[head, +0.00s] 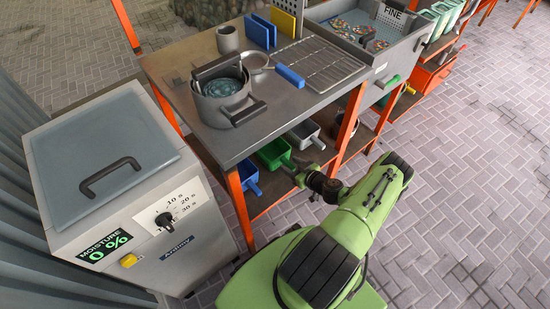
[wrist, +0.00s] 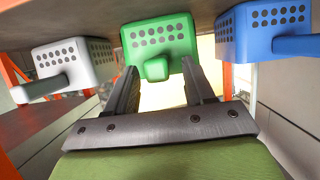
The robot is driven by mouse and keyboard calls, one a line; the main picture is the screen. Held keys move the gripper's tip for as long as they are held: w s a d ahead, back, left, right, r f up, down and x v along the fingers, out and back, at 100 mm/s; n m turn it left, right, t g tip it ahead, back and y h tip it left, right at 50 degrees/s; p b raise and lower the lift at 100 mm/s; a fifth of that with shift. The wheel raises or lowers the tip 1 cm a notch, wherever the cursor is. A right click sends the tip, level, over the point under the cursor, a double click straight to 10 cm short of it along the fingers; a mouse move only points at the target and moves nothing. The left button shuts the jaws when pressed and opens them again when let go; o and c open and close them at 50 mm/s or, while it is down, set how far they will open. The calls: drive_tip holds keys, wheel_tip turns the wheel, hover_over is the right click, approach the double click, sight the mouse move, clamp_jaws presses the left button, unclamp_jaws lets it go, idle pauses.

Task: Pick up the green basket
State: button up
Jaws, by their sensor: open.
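The green basket (head: 271,153) sits under the grey worktable between a white basket and a blue basket. In the wrist view the green basket (wrist: 158,38) is straight ahead, with two rows of round holes and a stubby green handle (wrist: 157,70) pointing at the camera. My gripper (wrist: 165,82) is open, its two dark fingers on either side of the handle and below the basket's front face. I cannot tell whether a finger touches it. In the head view my arm reaches under the table, and the gripper's tips are hard to make out there.
The white basket (wrist: 75,62) is close on the left and the blue basket (wrist: 262,32) close on the right in the wrist view. The worktable (head: 290,104) overhangs them, with orange legs (head: 240,207). A grey moisture machine (head: 110,160) stands left. Open brick floor (head: 460,170) lies right.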

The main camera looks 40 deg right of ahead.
drive_tip(key=x, duration=0.2)
drive_tip(key=shift+w+f, duration=0.2)
clamp_jaws()
